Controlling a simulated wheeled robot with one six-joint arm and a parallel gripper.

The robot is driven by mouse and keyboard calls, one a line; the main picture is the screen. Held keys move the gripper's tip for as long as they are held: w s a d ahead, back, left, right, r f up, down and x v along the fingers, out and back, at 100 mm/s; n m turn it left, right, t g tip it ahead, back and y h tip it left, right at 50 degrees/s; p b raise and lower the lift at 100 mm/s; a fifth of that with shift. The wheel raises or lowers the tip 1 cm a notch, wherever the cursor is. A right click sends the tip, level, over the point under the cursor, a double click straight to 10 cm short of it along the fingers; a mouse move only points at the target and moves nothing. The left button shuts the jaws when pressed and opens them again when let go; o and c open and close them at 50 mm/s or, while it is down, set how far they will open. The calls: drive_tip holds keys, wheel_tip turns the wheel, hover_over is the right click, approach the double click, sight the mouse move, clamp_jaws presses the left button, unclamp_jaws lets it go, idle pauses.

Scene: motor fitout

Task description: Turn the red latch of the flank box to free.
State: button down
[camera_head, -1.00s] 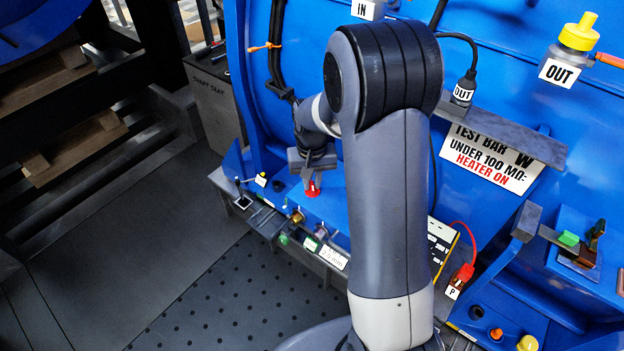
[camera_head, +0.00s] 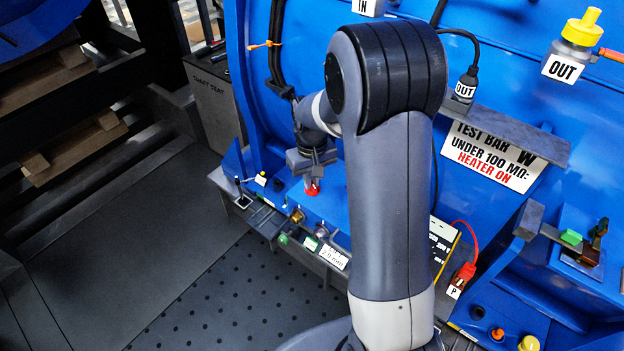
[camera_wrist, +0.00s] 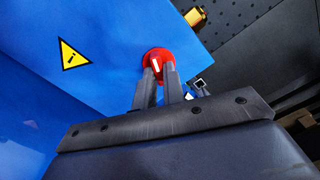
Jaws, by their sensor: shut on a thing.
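The red latch (camera_wrist: 159,58) is a round red knob with a white mark on the blue face of the flank box (camera_wrist: 105,75). My gripper (camera_wrist: 157,74) has its two fingers close together at the knob in the wrist view, shut on it. In the head view my gripper (camera_head: 313,178) points down at the latch (camera_head: 312,189), which shows as a small red patch below the fingers. The fingers hide part of the knob. I cannot tell which position the white mark stands for.
A yellow warning triangle (camera_wrist: 73,54) is on the blue face beside the latch. A grey ledge with several small coloured parts and a size label (camera_head: 333,257) runs in front of the box. A red lead with a P tag (camera_head: 454,291) hangs to the right. Dark perforated floor (camera_head: 215,305) lies open in front.

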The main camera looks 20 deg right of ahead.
drive_tip(key=n, duration=0.5)
drive_tip(key=shift+b, duration=0.4)
drive_tip(key=shift+a, duration=0.1)
drive_tip(key=c, duration=1.5)
unclamp_jaws()
wheel_tip(320, 180, up, 11)
drive_tip(key=shift+b, duration=0.35)
drive_tip(key=shift+f, duration=0.15)
wheel_tip(320, 180, down, 11)
drive_tip(key=shift+r+p, duration=0.1)
drive_tip(key=shift+p, duration=0.25)
